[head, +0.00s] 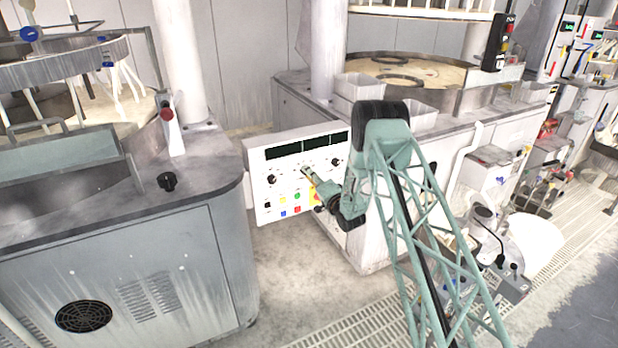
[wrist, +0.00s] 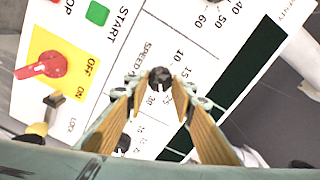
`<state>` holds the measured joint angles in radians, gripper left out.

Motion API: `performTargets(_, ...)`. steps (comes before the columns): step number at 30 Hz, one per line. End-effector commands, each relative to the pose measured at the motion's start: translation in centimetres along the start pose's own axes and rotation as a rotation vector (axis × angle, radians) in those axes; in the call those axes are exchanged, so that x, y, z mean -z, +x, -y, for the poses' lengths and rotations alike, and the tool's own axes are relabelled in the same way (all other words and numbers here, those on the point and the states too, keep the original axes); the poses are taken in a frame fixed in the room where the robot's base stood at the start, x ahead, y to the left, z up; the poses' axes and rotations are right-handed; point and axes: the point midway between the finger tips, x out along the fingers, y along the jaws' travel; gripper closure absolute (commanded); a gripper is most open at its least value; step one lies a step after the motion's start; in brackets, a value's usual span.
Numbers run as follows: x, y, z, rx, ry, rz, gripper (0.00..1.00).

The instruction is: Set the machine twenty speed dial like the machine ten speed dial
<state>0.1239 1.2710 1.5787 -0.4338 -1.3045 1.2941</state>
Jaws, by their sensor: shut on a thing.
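A white control panel (head: 262,205) with dark displays faces me in the head view. My gripper (head: 307,172) reaches its middle from the right. In the wrist view, my gripper (wrist: 160,92) is shut on a small black speed dial (wrist: 160,76), with one tan finger on each side. The word SPEED and scale numbers are printed beside this dial; its pointer is hidden or too small to read. The panel also shows in the wrist view (wrist: 190,25), turned sideways. I see no machine number, so I cannot tell which machine this panel belongs to.
A red switch (wrist: 42,66) on a yellow plate and a green START button (wrist: 97,13) are near my gripper. Other black dials (head: 271,179) (head: 336,161) flank it. A grey machine cabinet (head: 130,270) stands left; a round platen machine (head: 440,72) stands behind.

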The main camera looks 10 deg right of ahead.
Motion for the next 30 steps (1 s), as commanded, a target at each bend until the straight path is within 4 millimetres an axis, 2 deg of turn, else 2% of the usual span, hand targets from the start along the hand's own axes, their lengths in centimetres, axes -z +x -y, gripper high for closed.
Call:
performTargets(15, -0.09, -0.02, -0.16, 0.0, 0.346, 0.0, 0.87)
performTargets(30, -0.07, 0.0, -0.1, 0.0, 0.437, 0.001, 0.87)
